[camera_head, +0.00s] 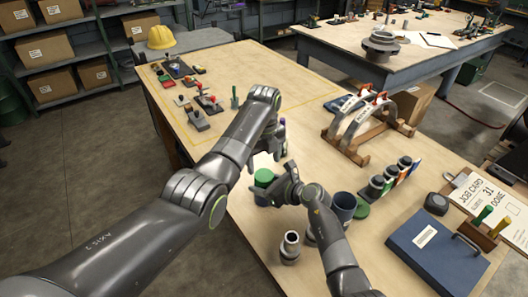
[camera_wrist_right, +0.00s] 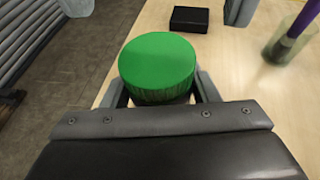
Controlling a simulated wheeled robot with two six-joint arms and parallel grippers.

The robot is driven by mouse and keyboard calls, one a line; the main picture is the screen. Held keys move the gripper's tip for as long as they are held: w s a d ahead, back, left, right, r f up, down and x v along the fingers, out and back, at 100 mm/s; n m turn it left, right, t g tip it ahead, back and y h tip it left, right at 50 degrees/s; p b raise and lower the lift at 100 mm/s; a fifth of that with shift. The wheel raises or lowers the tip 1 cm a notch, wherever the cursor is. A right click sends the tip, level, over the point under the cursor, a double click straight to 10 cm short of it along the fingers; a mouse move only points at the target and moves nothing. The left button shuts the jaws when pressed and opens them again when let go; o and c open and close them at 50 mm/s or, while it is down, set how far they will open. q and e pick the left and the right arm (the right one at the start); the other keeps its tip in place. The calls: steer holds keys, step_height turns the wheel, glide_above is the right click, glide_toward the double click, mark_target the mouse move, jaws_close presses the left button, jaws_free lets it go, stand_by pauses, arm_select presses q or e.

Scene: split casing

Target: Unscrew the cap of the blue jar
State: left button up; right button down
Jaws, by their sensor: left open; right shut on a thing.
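A green cap (camera_head: 264,177) sits on top of a blue-grey jar (camera_head: 261,199), near the table's left edge in the head view. My right gripper (camera_head: 276,188) is shut at the green cap. In the right wrist view the cap (camera_wrist_right: 157,62) shows its smooth top and ridged side between the two fingers (camera_wrist_right: 160,98). The jar below is mostly hidden there. My left gripper (camera_head: 270,150) is open, just behind the capped jar and apart from it. A second, open blue container (camera_head: 344,206) stands to the right, with a green disc (camera_head: 362,210) lying beside it.
A grey ringed fitting (camera_head: 290,246) stands at the front edge. A wooden rack with curved grey parts (camera_head: 360,125) stands behind. A blue case (camera_head: 437,250) and job card (camera_head: 490,205) lie right. A purple-handled item (camera_wrist_right: 292,32) shows in the wrist view.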

mark_target(264, 175)
arm_select(q)
steer(key=shift+f, duration=2.4)
